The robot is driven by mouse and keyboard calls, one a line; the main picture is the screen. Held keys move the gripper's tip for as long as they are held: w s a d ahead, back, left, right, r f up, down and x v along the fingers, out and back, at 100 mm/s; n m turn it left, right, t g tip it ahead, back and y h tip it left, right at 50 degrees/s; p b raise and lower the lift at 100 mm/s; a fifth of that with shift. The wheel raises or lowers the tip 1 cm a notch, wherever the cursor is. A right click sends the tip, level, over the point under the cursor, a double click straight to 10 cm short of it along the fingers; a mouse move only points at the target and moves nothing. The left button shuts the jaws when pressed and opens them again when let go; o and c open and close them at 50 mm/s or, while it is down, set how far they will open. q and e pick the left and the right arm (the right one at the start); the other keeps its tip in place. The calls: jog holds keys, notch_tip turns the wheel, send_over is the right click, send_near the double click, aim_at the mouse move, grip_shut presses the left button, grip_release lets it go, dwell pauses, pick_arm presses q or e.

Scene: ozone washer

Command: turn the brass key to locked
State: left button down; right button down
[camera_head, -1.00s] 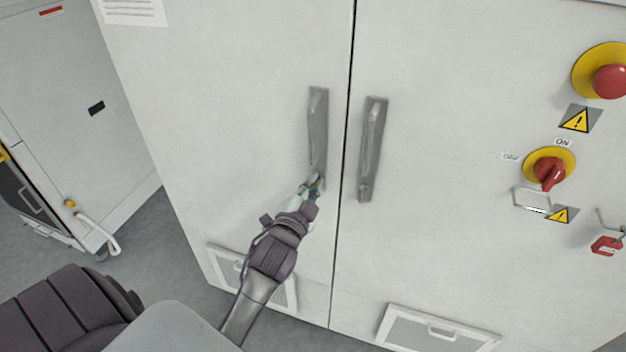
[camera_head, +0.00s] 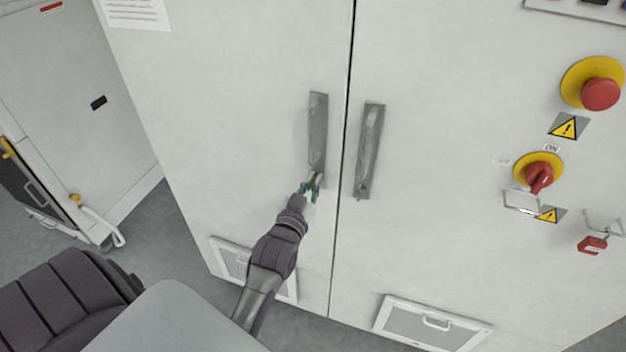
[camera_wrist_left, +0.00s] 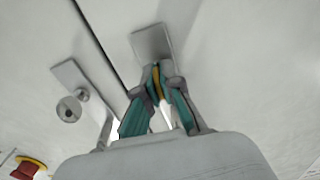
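My left gripper (camera_head: 314,180) is at the lower end of the left cabinet handle (camera_head: 318,135). In the left wrist view, its teal fingers (camera_wrist_left: 157,72) come together at the tips, in front of the plate of that handle (camera_wrist_left: 152,42). A narrow brass-coloured strip, which looks like the brass key (camera_wrist_left: 156,76), shows between the fingertips. The fingers seem shut on it. Most of the key and its lock are hidden, so I cannot tell which way it is turned. My right gripper is in neither view.
The right handle (camera_head: 369,150) stands close beside, across the door seam; its round lock (camera_wrist_left: 69,109) shows in the wrist view. Farther right are a red emergency button (camera_head: 600,95), a red rotary switch (camera_head: 539,178) and a hanging red padlock (camera_head: 592,245). Vent panels (camera_head: 432,326) sit low.

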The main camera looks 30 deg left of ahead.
pick_arm(q)
jog(key=shift+n, duration=0.3)
dwell(0.4)
jog(key=c, duration=1.3)
grip_release()
jog(key=shift+c, duration=0.2)
jog(key=v, duration=1.2)
jog(key=shift+f, duration=0.15)
